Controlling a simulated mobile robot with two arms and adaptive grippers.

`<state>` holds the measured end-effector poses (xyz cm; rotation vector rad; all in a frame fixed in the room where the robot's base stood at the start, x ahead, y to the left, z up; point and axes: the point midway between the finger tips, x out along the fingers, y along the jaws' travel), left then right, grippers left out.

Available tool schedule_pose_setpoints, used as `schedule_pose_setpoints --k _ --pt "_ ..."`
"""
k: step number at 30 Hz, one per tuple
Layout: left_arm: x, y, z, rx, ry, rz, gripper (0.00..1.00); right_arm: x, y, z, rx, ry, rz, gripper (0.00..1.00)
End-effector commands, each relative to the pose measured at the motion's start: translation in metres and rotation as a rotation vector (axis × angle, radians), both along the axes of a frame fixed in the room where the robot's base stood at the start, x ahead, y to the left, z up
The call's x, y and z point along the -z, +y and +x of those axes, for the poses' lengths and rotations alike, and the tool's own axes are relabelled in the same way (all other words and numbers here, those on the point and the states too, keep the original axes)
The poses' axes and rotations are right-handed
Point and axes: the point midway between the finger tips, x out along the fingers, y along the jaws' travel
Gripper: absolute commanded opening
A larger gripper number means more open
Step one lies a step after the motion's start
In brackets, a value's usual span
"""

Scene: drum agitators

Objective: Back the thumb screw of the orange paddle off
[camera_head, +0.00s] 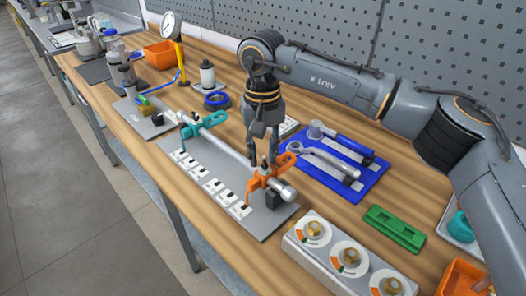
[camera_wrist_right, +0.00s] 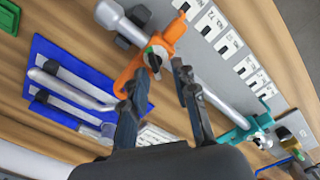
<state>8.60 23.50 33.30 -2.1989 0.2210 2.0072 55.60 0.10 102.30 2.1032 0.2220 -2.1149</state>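The orange paddle (camera_head: 259,184) is on the near end of a grey metal shaft (camera_head: 230,146) over a light plate with a row of white labels (camera_head: 213,186). In the right wrist view the orange paddle (camera_wrist_right: 132,73) shows its thumb screw (camera_wrist_right: 155,54), a small knob with a green mark, at the hub. My right gripper (camera_head: 263,162) points down just above the orange paddle. Its fingers (camera_wrist_right: 158,79) are apart with nothing between them, close to the thumb screw. A teal paddle (camera_head: 191,128) is on the far end of the shaft. My left gripper is not in view.
A blue tray (camera_head: 318,174) with wrenches lies right of the shaft. A grey box with dials (camera_head: 312,252) stands at the near side, and a green block (camera_head: 395,229) lies right of it. A pegboard wall (camera_head: 350,30) runs behind the bench.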

Motion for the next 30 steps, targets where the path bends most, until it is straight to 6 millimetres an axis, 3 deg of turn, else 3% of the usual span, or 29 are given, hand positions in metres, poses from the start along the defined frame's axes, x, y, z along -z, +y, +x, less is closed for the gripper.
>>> schedule_pose_setpoints --k 8,21,30 --pt "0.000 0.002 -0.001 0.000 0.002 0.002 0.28 -0.016 0.000 0.002 0.002 -0.006 0.001 0.28" --pt "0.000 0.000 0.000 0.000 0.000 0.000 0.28 -0.102 0.001 0.002 0.001 -0.003 0.001 0.28" --pt "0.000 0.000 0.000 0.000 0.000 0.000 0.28 -0.120 0.001 0.001 0.000 0.000 0.000 0.28"
